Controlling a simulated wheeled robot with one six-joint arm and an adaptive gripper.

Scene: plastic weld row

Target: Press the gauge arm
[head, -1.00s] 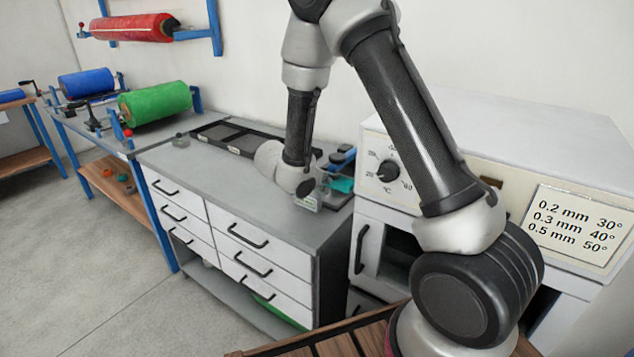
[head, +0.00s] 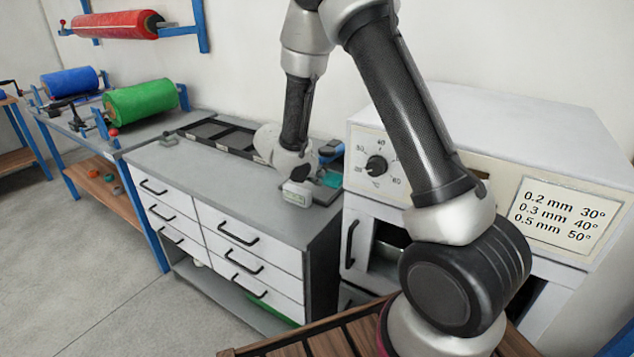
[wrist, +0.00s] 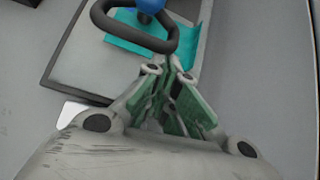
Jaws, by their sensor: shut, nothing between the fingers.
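My gripper (wrist: 168,66) is shut and empty, with its green-sided fingers together over the bench. In the wrist view, a black loop handle (wrist: 99,14) with a blue ball (wrist: 150,5) lies just beyond the fingertips. I cannot tell whether they touch. A teal sheet (wrist: 125,42) lies under the loop on a grey plate. In the head view, a small pale box with a display (head: 297,193), seemingly the gauge, sits below my wrist on the grey bench top. A blue device (head: 331,150) and the teal sheet (head: 331,179) are behind it. The gauge arm is not clearly identifiable.
The grey drawer bench (head: 190,162) has clear top to the left, with a black frame (head: 205,130) at the back. A white oven (head: 375,135) with a dial and a thickness-temperature card (head: 560,215) stands right. Coloured rolls (head: 140,103) are far left.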

